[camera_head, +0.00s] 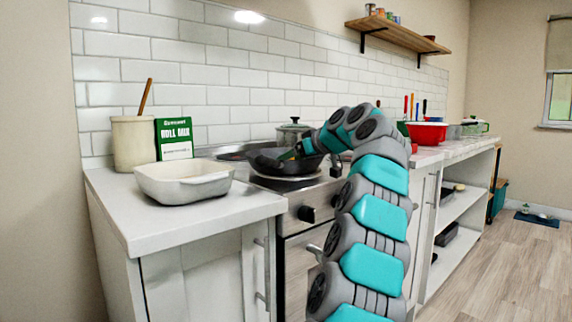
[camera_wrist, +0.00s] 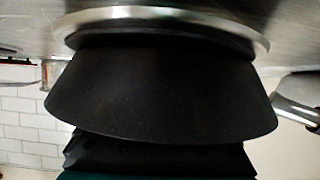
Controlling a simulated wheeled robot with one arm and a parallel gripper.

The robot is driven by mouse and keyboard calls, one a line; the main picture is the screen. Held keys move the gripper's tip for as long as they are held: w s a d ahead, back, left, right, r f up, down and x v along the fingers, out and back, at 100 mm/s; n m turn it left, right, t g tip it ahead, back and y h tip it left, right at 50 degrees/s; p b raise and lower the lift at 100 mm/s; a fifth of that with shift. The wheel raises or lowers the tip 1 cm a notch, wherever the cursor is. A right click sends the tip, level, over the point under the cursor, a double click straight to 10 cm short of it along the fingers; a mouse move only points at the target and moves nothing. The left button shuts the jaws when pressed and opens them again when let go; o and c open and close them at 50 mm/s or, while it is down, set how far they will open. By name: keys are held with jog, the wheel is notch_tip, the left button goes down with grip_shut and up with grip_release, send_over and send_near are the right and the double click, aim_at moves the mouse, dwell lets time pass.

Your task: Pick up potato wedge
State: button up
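I cannot make out a potato wedge for certain in either view. A black pan (camera_head: 268,162) sits on the stove in the head view, and my arm bends over and down to it. My gripper (camera_head: 292,153) is at the pan, with its tip small and dark against the black. A small yellowish-green patch shows beside it, too small to name. In the wrist view, which looks upside down, the pan's black outer side (camera_wrist: 160,90) fills the middle. A dark part, seemingly of my gripper, shows at the bottom edge. My fingertips are hidden, and so is the pan's inside.
A white baking dish (camera_head: 184,181), a green box (camera_head: 174,139) and a crock (camera_head: 134,143) with a wooden handle stand on the left counter. A lidded pot (camera_head: 292,131) stands behind the pan. A red bowl (camera_head: 427,133) is on the right counter.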

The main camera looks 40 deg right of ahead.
jog(key=c, duration=1)
jog(key=shift+o, duration=0.2)
jog(key=shift+r, duration=0.1)
